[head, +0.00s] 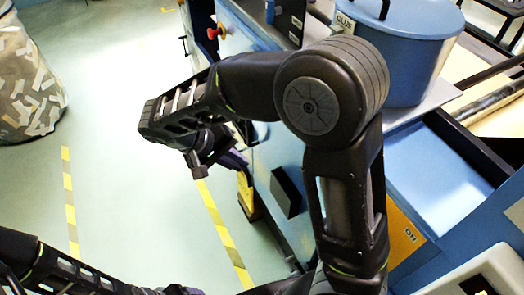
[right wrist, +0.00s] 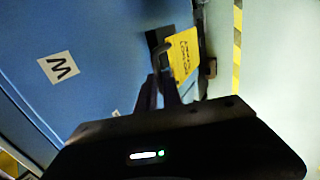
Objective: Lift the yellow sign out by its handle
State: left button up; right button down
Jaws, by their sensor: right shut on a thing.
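In the head view a yellow piece (head: 247,196), likely the sign, shows low beside the machine, partly hidden by my arm. My right gripper (right wrist: 165,78) is shut on the handle; the fingertips meet it at its near end. In the head view the right gripper (head: 222,158) is dark and partly hidden by its own wrist. My left arm lies at the bottom left; its end is cut by the frame edge and its jaws cannot be made out.
The blue machine (head: 270,165) fills the right side, with a blue glue pot (head: 405,60) on top and a red knob (head: 216,32). A bin of paper scraps (head: 28,85) stands at the far left. Yellow-striped tape (head: 222,235) marks the floor, which is open left of the machine.

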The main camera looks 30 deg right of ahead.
jog(key=a, duration=0.6)
jog(key=shift+a, duration=0.3)
jog(key=shift+d, duration=0.15)
